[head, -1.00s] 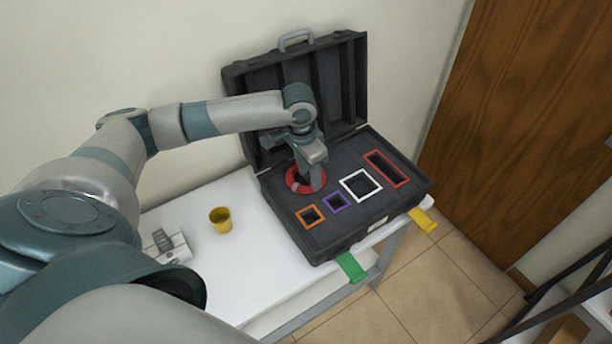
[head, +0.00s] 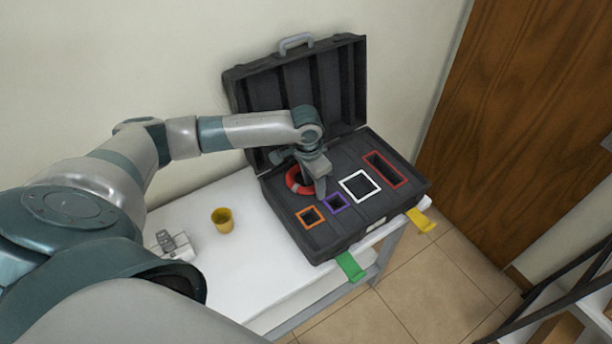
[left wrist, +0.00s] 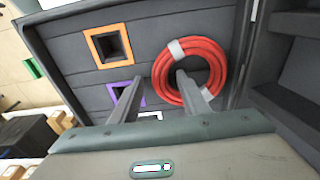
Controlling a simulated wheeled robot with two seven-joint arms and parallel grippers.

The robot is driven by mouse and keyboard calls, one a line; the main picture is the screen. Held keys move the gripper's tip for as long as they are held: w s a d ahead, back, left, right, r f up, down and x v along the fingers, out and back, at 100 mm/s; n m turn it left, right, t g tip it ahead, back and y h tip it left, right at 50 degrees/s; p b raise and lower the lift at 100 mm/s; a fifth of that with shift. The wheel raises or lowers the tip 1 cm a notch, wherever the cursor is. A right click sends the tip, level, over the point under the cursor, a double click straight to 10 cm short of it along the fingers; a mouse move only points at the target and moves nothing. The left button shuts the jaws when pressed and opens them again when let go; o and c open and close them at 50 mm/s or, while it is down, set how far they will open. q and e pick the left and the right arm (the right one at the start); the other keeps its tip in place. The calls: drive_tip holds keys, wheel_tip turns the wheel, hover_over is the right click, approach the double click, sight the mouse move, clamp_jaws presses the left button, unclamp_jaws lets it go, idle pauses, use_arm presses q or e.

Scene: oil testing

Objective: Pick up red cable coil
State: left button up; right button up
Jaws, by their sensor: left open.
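The red cable coil (head: 294,183) with white bands lies in the open black case, left of the white-framed slot. It also shows in the left wrist view (left wrist: 217,62). My left gripper (head: 320,192) is open and points down at the coil's right side, partly covering it in the head view. In the left wrist view, one finger of my gripper (left wrist: 160,77) appears over the ring's hole and the other outside it, with the coil's near strand between them. I cannot tell whether the fingers touch it. My right gripper is not in view.
The case (head: 333,245) has orange (head: 310,216), purple (head: 335,202), white (head: 360,186) and red (head: 384,169) framed slots. Its raised lid (head: 345,85) stands behind. A yellow cup (head: 222,221) and a grey-white device (head: 176,247) stand on the white table (head: 255,270).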

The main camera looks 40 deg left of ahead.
use_arm(q)
clamp_jaws()
drive_tip(key=shift+r, duration=0.1)
idle(0.3)
drive_tip(key=shift+w+r+b, duration=0.1)
drive_tip(key=shift+r+b, duration=0.2)
drive_tip(key=shift+r, duration=0.15)
drive_tip(key=r, duration=0.1)
drive_tip(key=r+b, duration=0.1)
drive_tip(key=r, duration=0.1)
drive_tip(key=shift+w+d+r+b, duration=0.1)
drive_tip(key=shift+d+b, duration=0.2)
drive_tip(key=shift+d, duration=0.05)
drive_tip(key=w+d+r+b, duration=0.2)
drive_tip(key=d+r, duration=0.4)
drive_tip(key=d, duration=0.4)
drive_tip(key=shift+w+d+r+b, duration=0.3)
drive_tip(key=shift+r+b, duration=0.1)
drive_tip(key=shift+b, duration=0.1)
